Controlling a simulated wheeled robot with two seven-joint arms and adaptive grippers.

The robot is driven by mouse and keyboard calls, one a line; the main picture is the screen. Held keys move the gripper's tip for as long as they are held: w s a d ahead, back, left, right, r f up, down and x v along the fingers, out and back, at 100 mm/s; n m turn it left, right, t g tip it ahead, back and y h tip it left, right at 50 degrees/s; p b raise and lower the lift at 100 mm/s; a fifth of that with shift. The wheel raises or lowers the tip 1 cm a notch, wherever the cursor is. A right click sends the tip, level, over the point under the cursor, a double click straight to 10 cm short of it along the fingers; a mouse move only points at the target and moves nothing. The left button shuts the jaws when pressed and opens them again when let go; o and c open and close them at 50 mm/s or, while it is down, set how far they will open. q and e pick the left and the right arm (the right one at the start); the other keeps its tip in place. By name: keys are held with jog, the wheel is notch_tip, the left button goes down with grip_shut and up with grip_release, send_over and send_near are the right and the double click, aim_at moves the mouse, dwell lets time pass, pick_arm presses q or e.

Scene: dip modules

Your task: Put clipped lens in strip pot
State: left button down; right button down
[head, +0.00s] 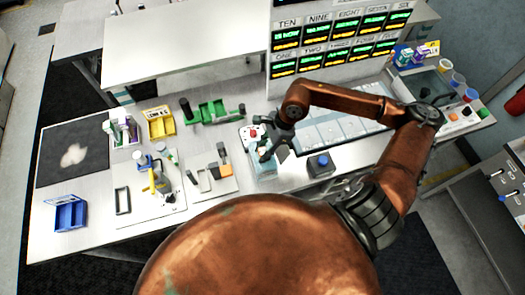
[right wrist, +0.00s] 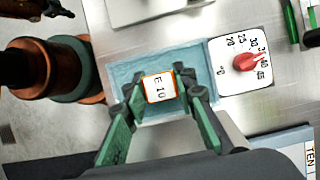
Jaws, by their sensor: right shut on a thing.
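My right gripper (head: 275,152) reaches down over a light-blue open tray (head: 264,173) near the middle of the bench. In the right wrist view, the gripper (right wrist: 158,92) is shut on a small white piece with an orange edge, marked "E 10" (right wrist: 158,88), which I take to be the clipped lens. The piece is over the light-blue tray (right wrist: 125,70); I cannot tell whether it touches the tray floor. In the head view the piece is hidden by the gripper. I cannot tell which container is the strip pot.
A dial plate with a red knob (right wrist: 244,62) adjoins the tray. A dark box with a blue top (head: 320,163) stands to the right. A green rack (head: 215,112), yellow bin (head: 160,122) and blue rack (head: 67,213) stand left. Several coloured cups stand far right.

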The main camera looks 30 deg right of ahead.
jog(key=c, duration=1.6)
grip_release()
jog(key=shift+d+r+p, duration=0.1)
jog(key=shift+r+p, duration=0.15)
jog(key=shift+p, duration=0.05)
jog(key=b+v, duration=0.1)
jog(key=v, duration=1)
jog(key=shift+s+d+r+b, duration=0.1)
jog(key=shift+d+r+b, duration=0.1)
jog(key=shift+r+b, duration=0.15)
